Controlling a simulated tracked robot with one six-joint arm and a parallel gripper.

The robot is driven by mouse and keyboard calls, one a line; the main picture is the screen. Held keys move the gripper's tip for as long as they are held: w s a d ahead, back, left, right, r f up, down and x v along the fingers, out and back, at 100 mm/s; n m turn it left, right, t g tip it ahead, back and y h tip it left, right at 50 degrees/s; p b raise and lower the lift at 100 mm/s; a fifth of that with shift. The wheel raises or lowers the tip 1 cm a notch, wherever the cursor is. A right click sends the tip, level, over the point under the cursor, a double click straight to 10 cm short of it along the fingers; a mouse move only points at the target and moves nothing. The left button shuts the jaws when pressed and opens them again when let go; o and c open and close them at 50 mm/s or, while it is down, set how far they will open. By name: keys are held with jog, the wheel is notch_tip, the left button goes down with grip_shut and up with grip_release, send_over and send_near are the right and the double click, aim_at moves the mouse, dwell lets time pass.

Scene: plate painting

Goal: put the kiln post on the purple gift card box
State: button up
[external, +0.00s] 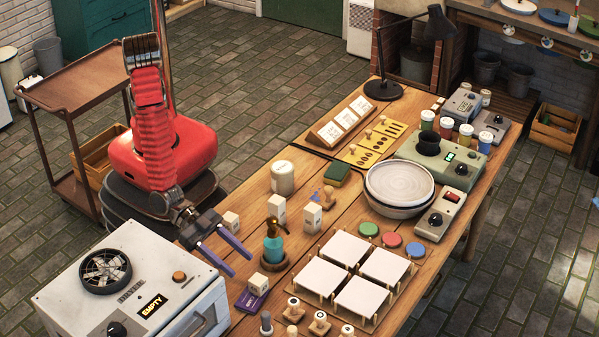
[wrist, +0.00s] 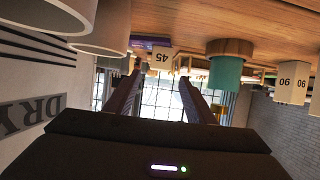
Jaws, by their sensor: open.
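A short pale kiln post (external: 258,283) stands on the purple gift card box (external: 250,302), near the front of the bench. In the wrist view, which is upside down, the post (wrist: 160,59) is marked 45, with a purple strip of the box (wrist: 150,42) at its base. My gripper (external: 242,264) is open, its two purple-grey fingers apart and pointing toward the post. In the wrist view the post shows between and beyond the fingertips (wrist: 159,73), with no visible contact. Nothing is between the fingers.
A teal-bodied tool on a round wooden base (external: 273,249) is close beside. White tiles (external: 345,249) lie to the right. The dryer (external: 130,290) stands at front left.

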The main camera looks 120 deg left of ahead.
jog(key=s+a+r+g+h, duration=0.25)
jog(key=a+r, duration=0.25)
jog(key=r, duration=0.4)
jog(key=s+a+r+g+h, duration=0.1)
jog(key=s+a+r, duration=0.3)
jog(key=r, duration=0.5)
jog(key=s+a+r+g+y, duration=0.1)
jog(key=s+a+r+g, duration=0.1)
jog(key=s+a, duration=0.7)
jog(key=s+a+r+g+y, duration=0.2)
jog(key=s+a, duration=0.7)
jog(key=s, duration=0.5)
jog(key=shift+v, duration=0.85)
